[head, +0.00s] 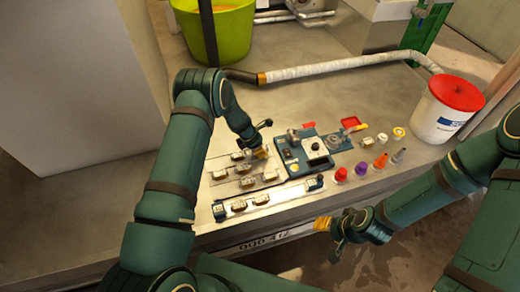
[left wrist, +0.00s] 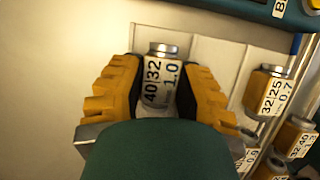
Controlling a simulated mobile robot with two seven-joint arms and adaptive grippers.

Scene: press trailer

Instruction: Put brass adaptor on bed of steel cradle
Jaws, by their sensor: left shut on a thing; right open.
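My left gripper (left wrist: 160,95) is shut on an adaptor (left wrist: 160,72) with a silver top and a white label reading 40|32 and 1.0. The fingers cover its sides. In the head view the left gripper (head: 262,148) is over the back right of the adaptor rack, just left of the blue-based press unit (head: 316,150). The adaptor in it is too small to make out there. Metal fittings (head: 293,135) show on the unit; I cannot tell which part is the steel cradle. My right gripper (head: 330,228) is open and empty beyond the table's front edge.
Several labelled brass adaptors (left wrist: 270,92) stand in the rack. A blue-ended rail (head: 290,193) lies in front. Coloured bottles (head: 361,169) stand right of it. A white bucket with a red lid (head: 448,108), a green tub (head: 222,35) and a wrapped hose (head: 330,68) surround the area.

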